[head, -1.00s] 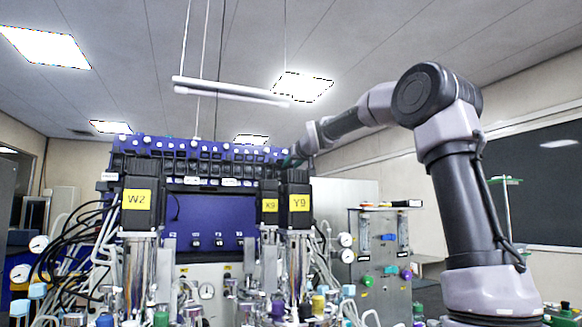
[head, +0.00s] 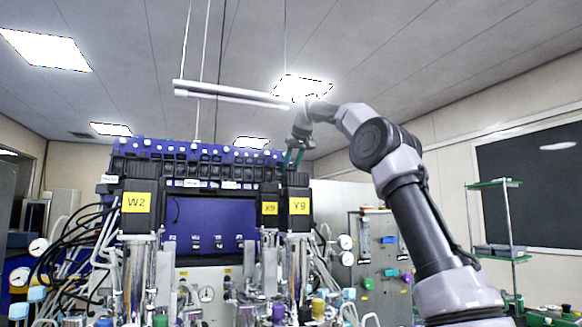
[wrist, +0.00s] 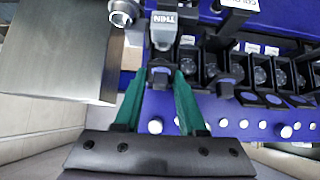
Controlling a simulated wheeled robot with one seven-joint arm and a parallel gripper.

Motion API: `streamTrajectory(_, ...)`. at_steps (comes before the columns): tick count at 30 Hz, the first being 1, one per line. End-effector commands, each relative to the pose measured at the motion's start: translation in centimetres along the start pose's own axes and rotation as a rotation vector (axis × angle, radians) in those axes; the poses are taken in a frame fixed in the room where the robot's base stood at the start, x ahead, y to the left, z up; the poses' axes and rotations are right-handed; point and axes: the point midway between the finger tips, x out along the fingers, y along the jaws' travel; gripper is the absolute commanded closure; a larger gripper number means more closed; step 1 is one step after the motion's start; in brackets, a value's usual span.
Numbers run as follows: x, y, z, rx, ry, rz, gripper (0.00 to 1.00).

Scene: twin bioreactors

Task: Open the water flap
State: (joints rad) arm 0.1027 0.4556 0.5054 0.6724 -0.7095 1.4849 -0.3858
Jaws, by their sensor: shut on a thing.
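My gripper (wrist: 162,84) has two green fingers that reach down to the top of the blue and black bioreactor console. The fingers are closed on a small dark flap (wrist: 161,75) in the row of black slots, just below a grey connector with a label. I cannot read the label well enough to tell that this is the water flap. In the head view my gripper (head: 293,158) points down at the right end of the console's top row (head: 200,165); the flap cannot be made out there.
Several similar black flaps with blue discs (wrist: 272,98) run to the right of the held one. A large grey metal box (wrist: 60,50) is close on the left in the wrist view. Black units labelled W2 (head: 136,215) and Y9 (head: 298,220) stand before the console.

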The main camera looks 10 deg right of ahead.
Motion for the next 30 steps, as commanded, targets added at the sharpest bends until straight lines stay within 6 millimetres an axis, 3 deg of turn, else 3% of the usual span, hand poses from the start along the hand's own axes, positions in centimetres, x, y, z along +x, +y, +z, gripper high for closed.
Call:
streamTrajectory(24, 0.01, -0.02, -0.11, -0.001, -0.057, -0.001, 1.00)
streamTrajectory(25, 0.02, -0.02, -0.11, -0.001, -0.057, -0.001, 0.56)
streamTrajectory(26, 0.01, -0.01, -0.11, -0.001, -0.057, 0.000, 0.50)
streamTrajectory(30, 0.01, -0.01, -0.11, 0.000, -0.057, 0.000, 0.50)
